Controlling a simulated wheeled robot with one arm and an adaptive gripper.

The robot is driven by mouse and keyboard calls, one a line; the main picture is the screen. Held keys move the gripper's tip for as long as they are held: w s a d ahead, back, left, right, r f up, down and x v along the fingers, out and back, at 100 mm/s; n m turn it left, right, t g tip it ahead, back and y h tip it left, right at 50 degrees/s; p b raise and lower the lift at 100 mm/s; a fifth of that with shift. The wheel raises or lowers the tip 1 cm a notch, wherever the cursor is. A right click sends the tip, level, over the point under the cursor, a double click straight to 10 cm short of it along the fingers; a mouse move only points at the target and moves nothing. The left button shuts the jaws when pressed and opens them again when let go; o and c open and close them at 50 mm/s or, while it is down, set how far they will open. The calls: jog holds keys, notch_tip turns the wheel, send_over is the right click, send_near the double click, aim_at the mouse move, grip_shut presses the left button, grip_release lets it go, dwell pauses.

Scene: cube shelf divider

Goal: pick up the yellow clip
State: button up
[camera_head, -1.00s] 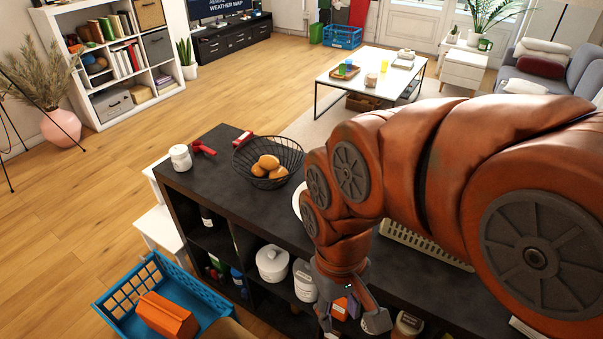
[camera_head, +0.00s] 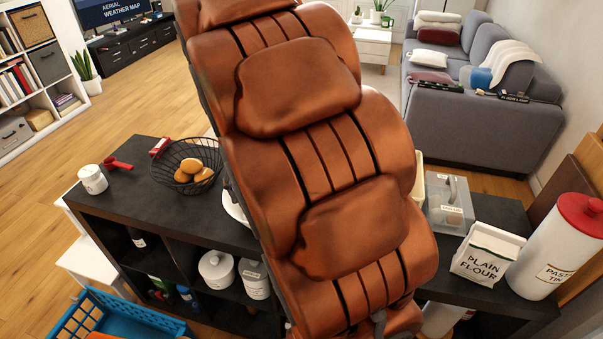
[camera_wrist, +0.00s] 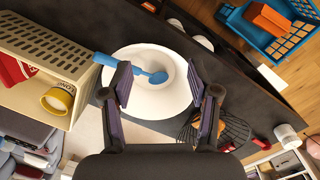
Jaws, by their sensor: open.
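I cannot make out a yellow clip for certain in either view. In the wrist view, a small round thing with a yellow rim (camera_wrist: 57,101) sits inside a cream slatted basket (camera_wrist: 30,70) at the left. My gripper (camera_wrist: 158,82) is open and empty, its two fingers apart over a white bowl (camera_wrist: 175,102). The basket is to the left of my gripper. In the head view my arm hides the gripper and most of the bowl.
A blue crate (camera_head: 110,315) stands low at front left.

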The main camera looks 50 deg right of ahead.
jog(key=w+d+f+m+b, duration=0.1)
jog(key=w+d+f, duration=0.3)
jog(key=d, duration=0.6)
jog(key=w+d+f+m+b, duration=0.1)
jog(key=w+d+f, duration=0.3)
jog(key=d, duration=0.6)
jog(key=w+d+f+m+t+b, duration=0.1)
jog(key=w+d+f+m, duration=0.2)
jog(key=d, duration=0.6)
jog(key=shift+w+d+f, duration=0.4)
jog(key=shift+w+f, duration=0.35)
jog(key=shift+w, duration=0.05)
jog(key=shift+d+f, duration=0.4)
jog(key=shift+f, duration=0.3)
jog(key=shift+w+a+f+p, duration=0.15)
jog(key=shift+f+p, duration=0.3)
jog(key=shift+f, duration=1.3)
jog(key=shift+w+a+f+p, duration=0.15)
jog(key=shift+f+p, duration=0.3)
jog(key=shift+f, duration=1.3)
jog(key=shift+c, duration=0.3)
jog(key=c, duration=0.9)
